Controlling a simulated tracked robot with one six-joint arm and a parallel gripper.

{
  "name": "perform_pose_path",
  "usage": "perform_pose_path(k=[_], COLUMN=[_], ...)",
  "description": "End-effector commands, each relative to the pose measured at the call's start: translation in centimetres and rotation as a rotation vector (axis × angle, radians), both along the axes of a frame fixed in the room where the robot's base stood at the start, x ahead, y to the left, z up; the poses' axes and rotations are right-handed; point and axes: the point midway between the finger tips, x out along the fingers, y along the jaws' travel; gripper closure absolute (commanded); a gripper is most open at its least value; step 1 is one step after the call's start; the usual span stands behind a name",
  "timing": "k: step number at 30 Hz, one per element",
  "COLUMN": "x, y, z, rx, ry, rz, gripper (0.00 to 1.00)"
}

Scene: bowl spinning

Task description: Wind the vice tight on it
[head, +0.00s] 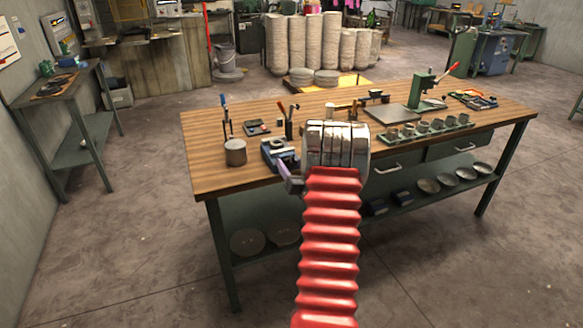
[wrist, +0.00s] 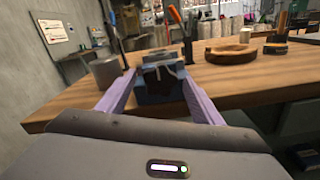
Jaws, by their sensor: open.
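The blue vice (head: 279,150) is on the front edge of the wooden bench, left of my arm. Something small and pale shows at its top; I cannot tell whether the jaws grip it. In the wrist view the vice (wrist: 160,84) is straight ahead, with its dark front facing me. My gripper (wrist: 158,78) is open, its purple fingers spread left and right of the vice's front. In the head view my gripper (head: 287,178) is just in front of the vice, partly hidden by my arm. I cannot tell if the fingers touch it. The vice's handle is not clearly visible.
A grey cylinder (head: 235,152) stands left of the vice, and a blue-handled tool (head: 225,115) stands behind it. Tools, cups and a green press (head: 423,92) fill the bench's right. The bench (head: 207,180) is bare at its left front corner.

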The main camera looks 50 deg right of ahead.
Motion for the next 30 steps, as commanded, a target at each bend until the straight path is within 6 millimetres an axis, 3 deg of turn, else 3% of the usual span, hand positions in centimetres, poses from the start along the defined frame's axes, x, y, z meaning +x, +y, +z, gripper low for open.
perform_pose_path(k=[5,23,30], x=[0.01,0.03,0.06], y=[0.04,0.09,0.17], z=[-0.02,-0.01,-0.03], rx=[0.000,0.000,0.012], ry=[0.000,0.001,-0.007], rz=[0.000,0.001,0.003], gripper=[0.40,0.81,0.81])
